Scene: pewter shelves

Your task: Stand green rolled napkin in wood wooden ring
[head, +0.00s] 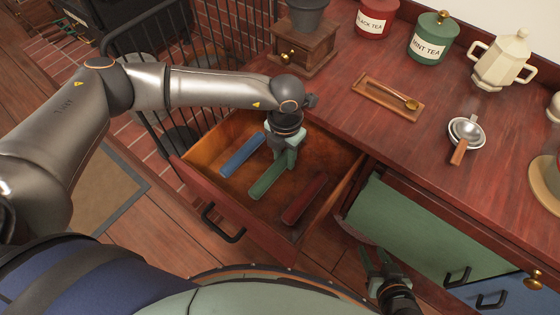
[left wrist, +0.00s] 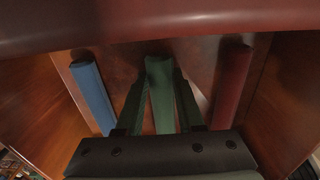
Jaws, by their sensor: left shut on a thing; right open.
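The green rolled napkin (head: 268,181) lies in the open drawer (head: 238,232), between a blue roll (head: 242,155) and a dark red roll (head: 304,198). My left gripper (head: 284,163) reaches down into the drawer and is shut on the green napkin. In the left wrist view the green napkin (left wrist: 161,95) runs between the two fingers. The napkin's part under the gripper is hidden in the head view. My right gripper (head: 382,262) is open and empty, low in front of the green cabinet front. I cannot make out a wooden ring in either view.
A black wire rack (head: 215,40) stands left of the drawer.

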